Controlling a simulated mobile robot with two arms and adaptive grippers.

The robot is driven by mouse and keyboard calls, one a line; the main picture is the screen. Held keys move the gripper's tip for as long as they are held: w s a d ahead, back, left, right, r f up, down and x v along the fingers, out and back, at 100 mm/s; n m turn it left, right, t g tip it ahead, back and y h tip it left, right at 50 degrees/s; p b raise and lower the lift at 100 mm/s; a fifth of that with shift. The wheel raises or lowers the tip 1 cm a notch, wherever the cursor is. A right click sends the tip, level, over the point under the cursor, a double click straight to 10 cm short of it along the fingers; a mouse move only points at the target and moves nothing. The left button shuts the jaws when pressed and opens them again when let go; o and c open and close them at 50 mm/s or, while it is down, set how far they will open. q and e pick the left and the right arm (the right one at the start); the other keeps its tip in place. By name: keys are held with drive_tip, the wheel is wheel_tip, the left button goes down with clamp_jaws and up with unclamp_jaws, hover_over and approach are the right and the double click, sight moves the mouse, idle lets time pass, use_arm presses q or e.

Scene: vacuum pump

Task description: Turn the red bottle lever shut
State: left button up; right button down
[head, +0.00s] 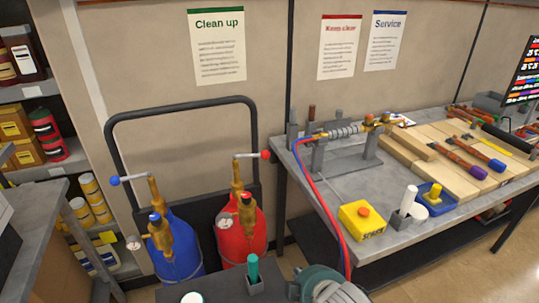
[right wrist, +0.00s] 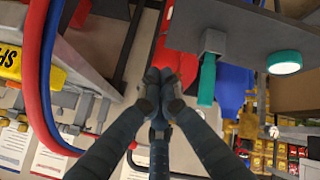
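The red bottle (head: 240,243) stands right of the blue bottle (head: 178,245) against a black-framed cart. Its lever (head: 250,156) is a pale bar on the brass valve, ending in a red knob at the right and lying roughly level. The blue bottle's lever (head: 132,180) points left to a blue knob. In the right wrist view, the fingers of my right gripper (right wrist: 161,82) are drawn together with nothing visible between them; red bottle surface (right wrist: 178,60) shows beyond them. My left gripper is not in view.
Red and blue hoses (head: 325,190) hang from the bench's front edge. A yellow box (head: 362,221) sits on the bench (head: 330,187). A teal item in a holder (head: 254,275) stands in front of the red bottle. Shelves are at the left.

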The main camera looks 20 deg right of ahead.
drive_tip(key=w+d+r+n+t, duration=0.1)
drive_tip(key=w+r+n+t, duration=0.25)
drive_tip(key=w+r, duration=0.55)
drive_tip(key=n+t, duration=0.3)
drive_tip(key=n, duration=0.3)
approach(267, 153)
drive_tip(key=p+x, duration=0.3)
drive_tip(key=x, duration=0.2)
drive_tip(key=shift+w+f, duration=0.1)
drive_tip(key=shift+w, duration=0.15)
drive_tip(key=shift+w+f+p, duration=0.25)
drive_tip(key=shift+w+p, duration=0.05)
drive_tip(key=shift+w, duration=0.3)
drive_tip(key=w, duration=0.1)
drive_tip(key=w+d, duration=0.1)
drive_tip(key=shift+w+d+r, duration=0.1)
drive_tip(key=shift+w+d, duration=0.05)
drive_tip(key=shift+w, duration=0.15)
